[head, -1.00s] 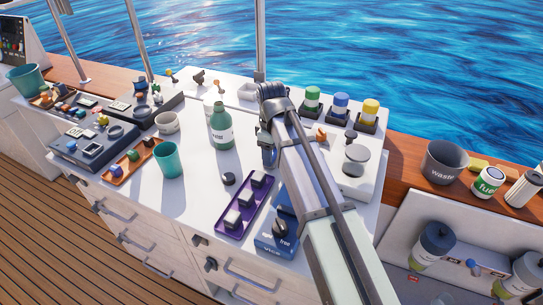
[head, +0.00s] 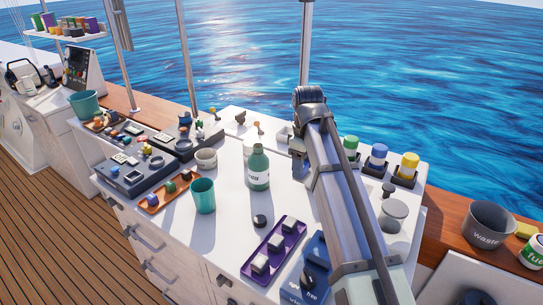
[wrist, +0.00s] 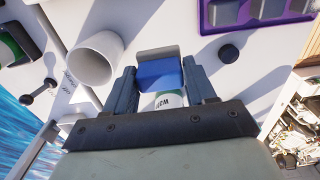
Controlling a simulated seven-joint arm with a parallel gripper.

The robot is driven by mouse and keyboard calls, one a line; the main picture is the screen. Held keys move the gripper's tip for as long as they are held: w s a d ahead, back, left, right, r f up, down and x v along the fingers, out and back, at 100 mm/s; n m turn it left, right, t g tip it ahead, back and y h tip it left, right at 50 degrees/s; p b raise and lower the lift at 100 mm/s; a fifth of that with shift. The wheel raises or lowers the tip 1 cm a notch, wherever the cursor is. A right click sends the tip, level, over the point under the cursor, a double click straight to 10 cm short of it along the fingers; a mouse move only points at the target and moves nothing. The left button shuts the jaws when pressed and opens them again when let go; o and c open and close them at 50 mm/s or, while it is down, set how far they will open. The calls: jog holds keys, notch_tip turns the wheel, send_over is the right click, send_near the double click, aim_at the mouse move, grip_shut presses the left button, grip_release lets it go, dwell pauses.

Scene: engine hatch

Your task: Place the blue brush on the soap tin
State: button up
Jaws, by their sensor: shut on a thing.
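My gripper (wrist: 160,82) is shut on a blue block-like thing with a grey strip, which seems to be the blue brush (wrist: 160,74). One finger is on each side of it. In the head view my gripper (head: 299,165) hangs over the white counter, just right of the green bottle (head: 258,168). The brush is not discernible there. In the wrist view a white label with dark letters shows just below the brush, partly hidden by my gripper. I cannot make out the soap tin with certainty in either view.
A white cup (wrist: 96,60) lies beside my gripper in the wrist view. A black puck (head: 260,221) and a purple tray (head: 255,275) with several blocks stand nearer the front. A teal cup (head: 203,196) is at left. Several capped jars stand at the back right.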

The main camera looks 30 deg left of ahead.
notch_tip(320, 180, up, 8)
send_over(252, 142)
notch_tip(252, 142, down, 10)
jog(key=shift+r, duration=0.2)
jog(key=shift+f, duration=0.15)
jog(key=o, duration=1.1)
notch_tip(252, 142, up, 12)
jog(key=shift+r, duration=0.15)
